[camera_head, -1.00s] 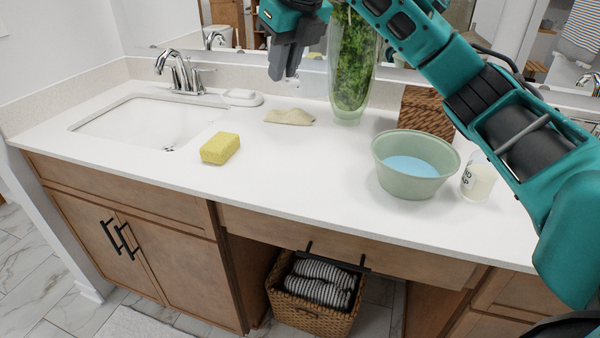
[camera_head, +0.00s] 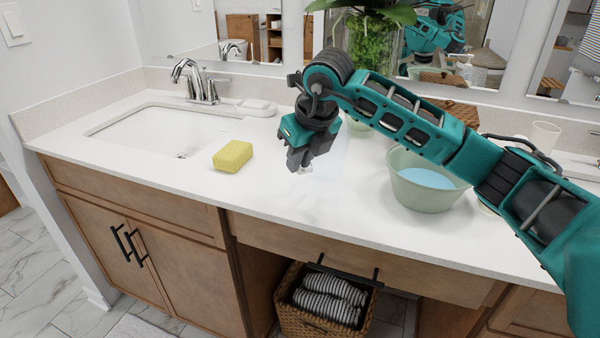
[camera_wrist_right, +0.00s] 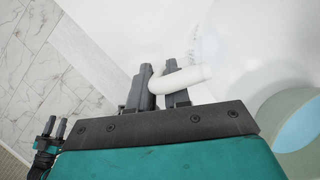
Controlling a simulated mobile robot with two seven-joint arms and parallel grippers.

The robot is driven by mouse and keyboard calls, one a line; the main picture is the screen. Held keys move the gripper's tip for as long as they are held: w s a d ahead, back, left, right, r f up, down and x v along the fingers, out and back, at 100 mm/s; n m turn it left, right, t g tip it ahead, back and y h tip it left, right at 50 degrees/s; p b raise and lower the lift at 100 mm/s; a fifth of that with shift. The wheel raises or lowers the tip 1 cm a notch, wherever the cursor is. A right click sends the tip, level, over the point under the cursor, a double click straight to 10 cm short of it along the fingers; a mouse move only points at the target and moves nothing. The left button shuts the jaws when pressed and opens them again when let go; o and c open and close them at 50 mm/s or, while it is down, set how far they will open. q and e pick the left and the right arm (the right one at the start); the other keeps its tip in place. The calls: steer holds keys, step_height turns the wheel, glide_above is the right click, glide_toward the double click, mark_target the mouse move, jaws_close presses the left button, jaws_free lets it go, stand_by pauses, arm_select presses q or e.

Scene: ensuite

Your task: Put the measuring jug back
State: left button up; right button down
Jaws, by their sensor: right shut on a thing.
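My right gripper (camera_head: 300,165) is shut on the white handle of the measuring jug (camera_wrist_right: 185,78), low over the counter between the yellow sponge and the green basin. In the right wrist view, its two grey fingers (camera_wrist_right: 162,88) close around the handle. The jug's body is clear and only faintly visible to the right of the handle. In the head view, a bit of white handle shows at the fingertips and the body is a faint haze. I cannot tell whether the jug touches the counter.
A yellow sponge (camera_head: 232,155) lies left of the gripper, near the sink (camera_head: 150,130). A green basin (camera_head: 425,195) of blue water stands to the right. The front counter is clear.

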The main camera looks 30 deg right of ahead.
mark_target(300, 171)
step_height(300, 171, down, 3)
steer(key=shift+f, duration=0.15)
steer(key=shift+f, duration=0.1)
steer(key=shift+f+b, duration=0.15)
steer(key=shift+b, duration=0.15)
steer(key=c, duration=1.1)
jaws_free()
